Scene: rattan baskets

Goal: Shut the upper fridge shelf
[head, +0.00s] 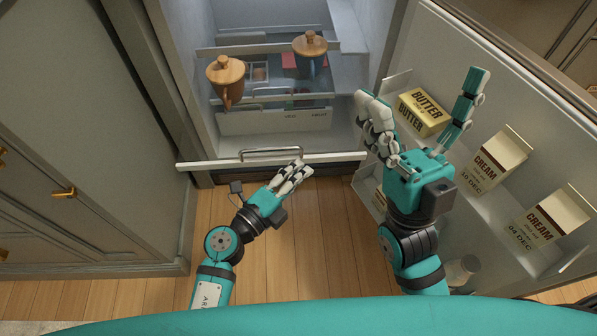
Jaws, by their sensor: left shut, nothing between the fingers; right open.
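The open fridge (345,90) stands ahead of me. A clear shelf with a pale front rail (215,163) and a metal handle (270,152) is pulled out toward me; it looks like the upper shelf. My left gripper (298,172) is shut and empty, just in front of the rail, right of the handle's middle; I cannot tell whether it touches. My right gripper (422,88) is open and empty, fingers spread, in front of the open fridge door (500,75).
A brown lidded mug (226,82) and a blue lidded mug (311,52) stand inside the fridge. The door holds a butter box (423,112), a cream carton (495,160) and another cream carton (553,215). A cabinet (90,130) stands left. Wooden floor (320,235) is clear below.

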